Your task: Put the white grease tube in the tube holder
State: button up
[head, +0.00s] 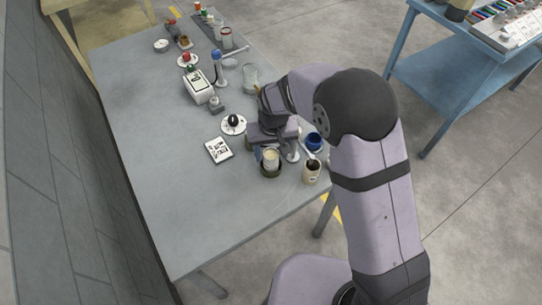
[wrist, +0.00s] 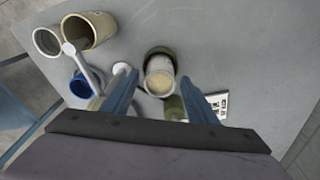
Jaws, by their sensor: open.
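A white tube with a tan end, which looks like the white grease tube (wrist: 160,80), stands in a dark olive cup (wrist: 160,52) in the wrist view. In the head view the tube (head: 271,157) shows above the cup (head: 270,171), which appears to be the tube holder. My gripper (wrist: 158,78) is open, with one finger on either side of the tube in the picture. I see no clear contact. In the head view my gripper (head: 273,143) is just beyond the tube. A second olive object (wrist: 175,108) is partly hidden near the right finger.
A blue cup (head: 315,141) and a cream can (head: 312,173) stand close on the right. A white-capped item (wrist: 121,68) is beside the left finger. The table's near left is clear.

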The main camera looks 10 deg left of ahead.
notch_tip(320, 180, up, 9)
jog(key=s+b, duration=0.1)
jog(key=shift+d+b, duration=0.2)
jog(key=shift+b, duration=0.1)
jog(key=shift+d, duration=0.1)
jog(key=s+d+m, duration=0.2)
jog(key=s+d, duration=0.2)
jog(key=d, duration=1.1)
jog(key=s+d+f+m+g, duration=0.1)
jog(key=s+d+f+m, duration=0.1)
jog(key=s+d, duration=0.8)
jog(key=shift+s+d+f+h, duration=0.3)
jog(key=shift+s+f, duration=0.25)
jog(key=shift+s, duration=0.45)
jog(key=shift+a, duration=0.1)
